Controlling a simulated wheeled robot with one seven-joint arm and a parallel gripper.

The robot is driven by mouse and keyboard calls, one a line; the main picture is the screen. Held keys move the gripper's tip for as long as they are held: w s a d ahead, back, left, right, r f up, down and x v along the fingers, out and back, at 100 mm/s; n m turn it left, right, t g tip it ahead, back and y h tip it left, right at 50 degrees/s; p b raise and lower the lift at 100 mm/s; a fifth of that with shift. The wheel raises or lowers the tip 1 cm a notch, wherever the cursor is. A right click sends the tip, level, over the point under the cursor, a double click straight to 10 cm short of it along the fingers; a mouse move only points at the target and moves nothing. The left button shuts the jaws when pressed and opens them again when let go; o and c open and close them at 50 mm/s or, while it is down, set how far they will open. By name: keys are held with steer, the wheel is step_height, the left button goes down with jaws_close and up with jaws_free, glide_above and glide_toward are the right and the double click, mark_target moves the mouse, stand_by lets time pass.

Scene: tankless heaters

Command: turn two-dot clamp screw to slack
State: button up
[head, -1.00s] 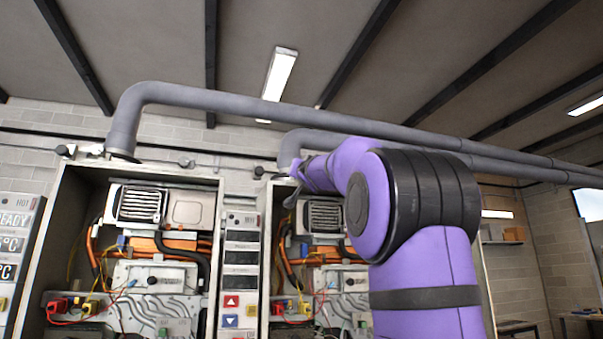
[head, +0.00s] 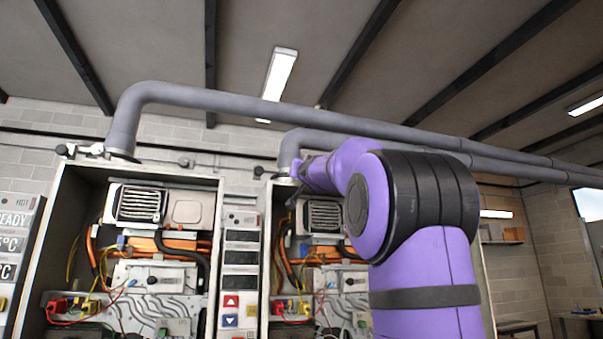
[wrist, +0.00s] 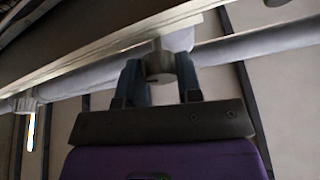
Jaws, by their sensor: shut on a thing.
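The piece sits at the foot of a grey pipe, by the edge of a cabinet. No dot marks can be read on it. In the head view my purple arm reaches to the base of the second heater's pipe (head: 287,150), where my wrist hides the clamp and the fingertips.
The left open heater cabinet (head: 68,230) has its own pipe (head: 124,125) and a black knob (head: 63,150) beside a clamp. The second open cabinet (head: 265,250) stands below my arm. A control panel (head: 240,265) stands between them.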

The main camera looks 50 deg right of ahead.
steer(key=shift+n+y, duration=0.4)
steer(key=shift+n, duration=0.2)
steer(key=shift+n+t+y, duration=0.45)
steer(key=shift+n+y, duration=0.65)
steer(key=shift+n, duration=1.15)
steer(key=shift+n+t+y, duration=0.45)
steer(key=shift+n+y, duration=0.65)
steer(key=shift+n, duration=1.15)
steer(key=o, duration=0.6)
steer(key=shift+o, duration=0.2)
steer(key=v, duration=1)
steer(key=shift+s+f, duration=0.15)
steer(key=shift+s, duration=0.2)
